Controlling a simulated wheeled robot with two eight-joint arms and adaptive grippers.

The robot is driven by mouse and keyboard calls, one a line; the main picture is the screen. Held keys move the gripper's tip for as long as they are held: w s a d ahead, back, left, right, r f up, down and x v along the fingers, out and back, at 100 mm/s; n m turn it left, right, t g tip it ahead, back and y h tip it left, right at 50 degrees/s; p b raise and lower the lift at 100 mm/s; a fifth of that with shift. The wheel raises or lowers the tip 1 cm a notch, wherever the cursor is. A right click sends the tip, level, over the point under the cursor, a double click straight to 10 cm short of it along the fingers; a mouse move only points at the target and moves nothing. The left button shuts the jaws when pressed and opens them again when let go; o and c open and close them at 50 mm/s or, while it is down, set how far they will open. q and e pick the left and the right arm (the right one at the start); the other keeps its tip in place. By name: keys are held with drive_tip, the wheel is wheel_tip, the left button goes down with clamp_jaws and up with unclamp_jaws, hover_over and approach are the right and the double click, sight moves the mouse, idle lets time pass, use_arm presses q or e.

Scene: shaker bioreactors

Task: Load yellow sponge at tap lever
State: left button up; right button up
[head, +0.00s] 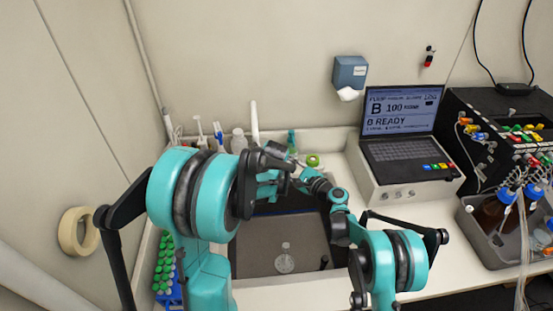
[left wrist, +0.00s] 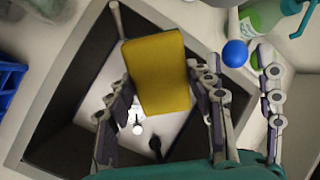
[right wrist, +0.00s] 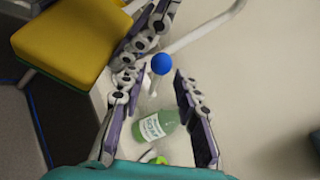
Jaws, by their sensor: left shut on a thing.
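The yellow sponge (left wrist: 158,72) is between the fingers of my left gripper (left wrist: 162,95), which is shut on it above the sink. It also shows at upper left in the right wrist view (right wrist: 65,38); in the head view my arms hide it. A blue ball knob (right wrist: 162,63), which looks like the tap lever's end, stands between the spread fingers of my right gripper (right wrist: 153,80). That gripper is open, and I see no contact with the knob. The knob is right of the sponge in the left wrist view (left wrist: 235,53), apart from it.
The dark sink (head: 255,255) holds a clear flask (head: 285,260). A green soap bottle (right wrist: 158,124) stands close beyond my right fingers. A white tap pipe (right wrist: 205,32) curves near the sponge. A tube rack (head: 165,270) is left; a laptop (head: 405,125) stands right.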

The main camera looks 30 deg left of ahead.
drive_tip(key=v, duration=0.8)
drive_tip(key=shift+a, duration=0.1)
use_arm(q)
drive_tip(key=s+d, duration=0.5)
drive_tip(key=d, duration=0.1)
idle(0.5)
drive_tip(key=shift+s, duration=0.1)
drive_tip(key=shift+d, duration=0.1)
idle(1.0)
